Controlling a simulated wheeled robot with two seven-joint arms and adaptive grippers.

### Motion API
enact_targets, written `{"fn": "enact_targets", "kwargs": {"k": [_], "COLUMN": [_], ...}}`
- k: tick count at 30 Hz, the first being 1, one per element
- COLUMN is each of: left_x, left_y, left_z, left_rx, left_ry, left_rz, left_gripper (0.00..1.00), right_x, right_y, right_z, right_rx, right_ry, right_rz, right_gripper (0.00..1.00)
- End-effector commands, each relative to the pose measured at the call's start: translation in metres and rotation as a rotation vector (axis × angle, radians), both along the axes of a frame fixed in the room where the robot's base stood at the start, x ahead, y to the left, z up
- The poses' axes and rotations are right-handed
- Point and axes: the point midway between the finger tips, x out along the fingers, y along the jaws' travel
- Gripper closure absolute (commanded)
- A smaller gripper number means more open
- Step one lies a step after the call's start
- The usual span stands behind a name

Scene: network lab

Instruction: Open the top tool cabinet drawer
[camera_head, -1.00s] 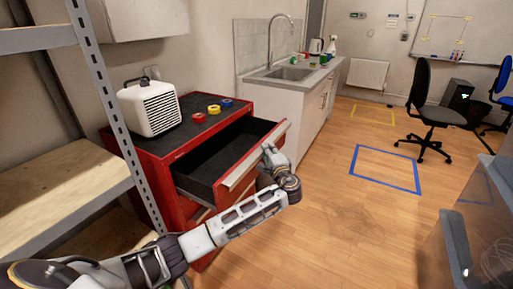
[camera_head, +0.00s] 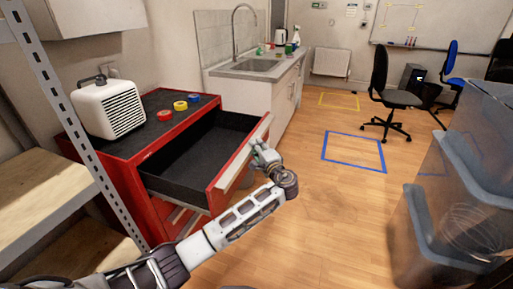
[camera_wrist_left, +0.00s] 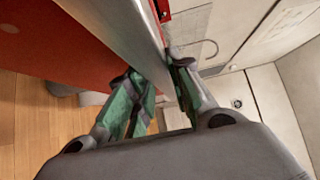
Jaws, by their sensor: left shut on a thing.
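The red tool cabinet (camera_head: 128,148) stands at the left with its top drawer pulled far out. The drawer (camera_head: 200,157) has a black, empty-looking inside and a red front with a pale metal handle strip (camera_head: 240,162). My left gripper (camera_head: 262,154) is at the drawer front, shut on the strip near its right end. In the left wrist view the green-padded fingers (camera_wrist_left: 160,82) lie on either side of the metal strip (camera_wrist_left: 134,32), with the red front beside it. My right gripper is not in view.
A white heater-like box (camera_head: 110,108) and coloured tape rolls (camera_head: 180,105) sit on the cabinet top. A metal shelf (camera_head: 50,190) is close on the left. Stacked plastic bins (camera_head: 425,225) stand at the right. Wooden floor (camera_head: 315,220) between is clear.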

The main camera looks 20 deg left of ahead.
Motion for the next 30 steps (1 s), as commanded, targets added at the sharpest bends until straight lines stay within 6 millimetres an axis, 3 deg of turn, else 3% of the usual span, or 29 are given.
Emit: {"fn": "enact_targets", "kwargs": {"k": [1,5,19,30], "left_x": [-0.002,-0.002,-0.006,-0.039], "left_y": [0.002,0.002,-0.004,-0.032], "left_z": [-0.010,-0.008,-0.003,-0.004], "left_rx": [-0.003,-0.002,-0.002,-0.002], "left_ry": [0.016,0.014,0.005,0.006], "left_rz": [0.006,0.005,0.001,0.001], "left_gripper": [0.75,0.61,0.61,0.61], "right_x": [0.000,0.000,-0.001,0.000], "right_y": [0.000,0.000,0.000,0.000], "right_z": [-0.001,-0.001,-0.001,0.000], "right_rx": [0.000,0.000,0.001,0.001], "right_ry": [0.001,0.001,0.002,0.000], "right_rz": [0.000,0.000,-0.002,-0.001], "right_gripper": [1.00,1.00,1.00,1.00]}}
